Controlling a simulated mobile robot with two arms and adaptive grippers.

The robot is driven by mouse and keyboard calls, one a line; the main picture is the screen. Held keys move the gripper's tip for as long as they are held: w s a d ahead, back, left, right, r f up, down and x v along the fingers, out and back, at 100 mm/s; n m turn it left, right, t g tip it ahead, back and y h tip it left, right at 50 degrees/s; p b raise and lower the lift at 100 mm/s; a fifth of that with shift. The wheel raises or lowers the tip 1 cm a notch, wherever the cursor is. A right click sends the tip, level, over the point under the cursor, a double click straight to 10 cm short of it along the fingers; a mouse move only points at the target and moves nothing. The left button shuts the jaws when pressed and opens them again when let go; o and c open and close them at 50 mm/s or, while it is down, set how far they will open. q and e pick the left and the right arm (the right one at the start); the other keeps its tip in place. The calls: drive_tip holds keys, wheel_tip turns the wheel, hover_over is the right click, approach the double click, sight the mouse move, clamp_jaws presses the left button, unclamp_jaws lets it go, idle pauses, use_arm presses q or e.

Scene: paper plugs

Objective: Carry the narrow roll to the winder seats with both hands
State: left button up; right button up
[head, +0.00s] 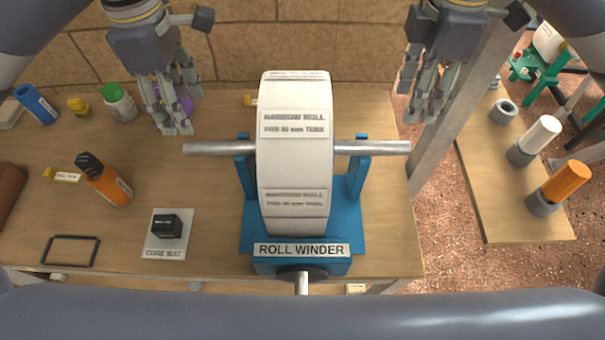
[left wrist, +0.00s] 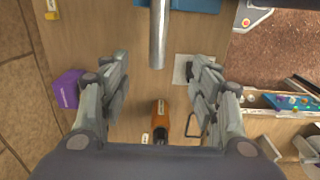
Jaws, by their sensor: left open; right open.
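The narrow roll (head: 294,155) is a white, labelled disc on a grey metal shaft (head: 220,148). It stands upright at the blue roll winder (head: 302,250), with its shaft at the two blue uprights, whose right one (head: 358,165) is clear to see. Whether the shaft rests fully in the seats I cannot tell. My left gripper (head: 177,130) is open and empty, up and left of the shaft's left end. In the left wrist view the shaft end (left wrist: 158,45) shows ahead of the open fingers (left wrist: 160,88). My right gripper (head: 422,115) is open and empty near the shaft's right end.
An orange bottle (head: 108,182), a core mat (head: 165,250) with a black block (head: 166,227) and a black frame (head: 70,251) lie left of the winder. A purple item (head: 180,103) is partly behind my left gripper. A side table (head: 500,200) with cylinders stands right.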

wheel_tip(320, 180, up, 6)
drive_tip(key=p, duration=0.5)
drive_tip(key=o, duration=0.4)
drive_tip(key=shift+f, duration=0.1)
drive_tip(key=shift+c, duration=0.2)
wheel_tip(320, 180, up, 7)
drive_tip(key=p, duration=0.9)
drive_tip(key=shift+p, duration=0.3)
